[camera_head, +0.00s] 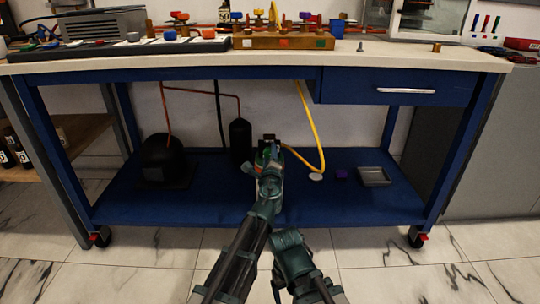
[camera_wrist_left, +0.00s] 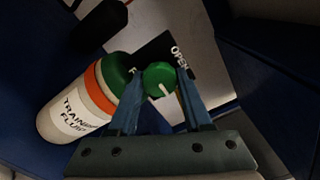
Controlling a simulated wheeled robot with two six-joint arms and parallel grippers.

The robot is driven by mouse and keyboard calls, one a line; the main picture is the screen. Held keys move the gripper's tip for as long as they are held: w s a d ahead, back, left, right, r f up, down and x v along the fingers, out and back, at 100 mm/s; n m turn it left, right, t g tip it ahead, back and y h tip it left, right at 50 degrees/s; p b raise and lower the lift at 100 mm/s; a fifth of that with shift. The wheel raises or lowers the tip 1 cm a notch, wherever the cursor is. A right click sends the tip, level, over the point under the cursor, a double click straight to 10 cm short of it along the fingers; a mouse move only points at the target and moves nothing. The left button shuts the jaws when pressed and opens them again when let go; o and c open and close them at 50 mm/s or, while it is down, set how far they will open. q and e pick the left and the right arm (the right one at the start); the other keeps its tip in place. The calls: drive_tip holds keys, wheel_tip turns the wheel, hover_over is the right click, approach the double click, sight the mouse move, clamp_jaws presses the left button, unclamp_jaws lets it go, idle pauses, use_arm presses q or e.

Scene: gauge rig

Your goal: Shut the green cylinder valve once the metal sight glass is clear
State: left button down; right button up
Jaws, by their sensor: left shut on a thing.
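The green valve knob (camera_wrist_left: 159,78) has a white pointer mark and sits on the cylinder's top end, beside a black plate lettered "OPEN". My left gripper (camera_wrist_left: 158,88) is shut on the knob, one finger on each side. The cylinder (camera_wrist_left: 72,112) is white with an orange band, a green shoulder and a "TRAINING FLUID" label. In the head view my left gripper (camera_head: 268,168) reaches to the cylinder on the blue lower shelf and hides most of it. I cannot make out the metal sight glass or its state.
The wooden manifold block (camera_head: 284,42) with coloured valves stands on the bench top (camera_head: 345,60). A yellow hose (camera_head: 309,125) runs down near the cylinder. A black tank (camera_head: 240,140), a dark domed unit (camera_head: 165,160) and a grey tray (camera_head: 374,177) share the shelf (camera_head: 330,205).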

use_arm(q)
drive_tip(key=shift+c, duration=1.6)
unclamp_jaws()
drive_tip(key=shift+s, duration=0.1)
